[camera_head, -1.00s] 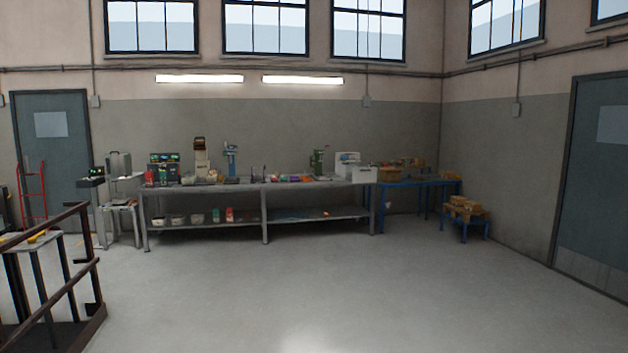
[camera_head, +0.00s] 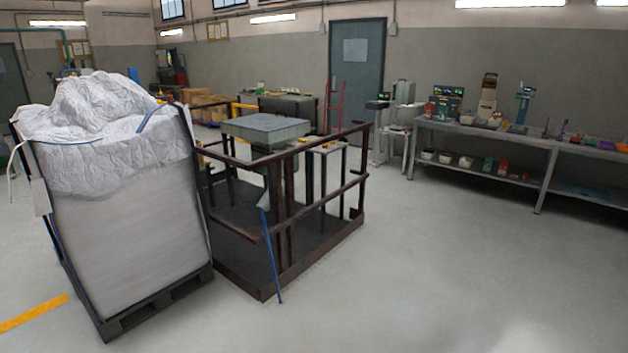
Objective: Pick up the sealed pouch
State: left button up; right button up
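I cannot make out a sealed pouch for certain in the head view. Small items too small to identify, in several colours, lie on the long grey workbench (camera_head: 545,141) at the right, across the floor from me. Neither of my grippers shows in the view.
A big white bulk bag (camera_head: 135,235) stands on a dark pallet (camera_head: 160,310) at the near left. Beside it is a brown-railed platform (camera_head: 262,290) with a grey-topped unit (camera_head: 265,128). A blue-grey door (camera_head: 356,70) is at the back. The floor (camera_head: 430,270) at centre right is clear.

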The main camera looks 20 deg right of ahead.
aim_at(587, 141)
jog(key=i+l+z, duration=0.25)
jog(key=l+z, duration=0.25)
jog(key=i+l+z, duration=0.75)
jog(key=z, duration=0.2)
jog(key=i+l+z, duration=0.25)
jog(key=i+z, duration=0.2)
jog(key=i+l, duration=0.1)
jog(key=i, duration=0.75)
jog(key=i+l+z, duration=0.1)
jog(key=i, duration=1.6)
jog(key=i+z, duration=0.1)
jog(key=i, duration=1.6)
jog(key=i+z, duration=0.1)
jog(key=i, duration=0.8)
jog(key=i+j, duration=0.15)
jog(key=i, duration=0.7)
jog(key=i+j+z, duration=0.15)
jog(key=i, duration=0.7)
jog(key=i+j+z, duration=0.2)
jog(key=i, duration=0.4)
jog(key=i+l, duration=0.25)
jog(key=i, duration=0.1)
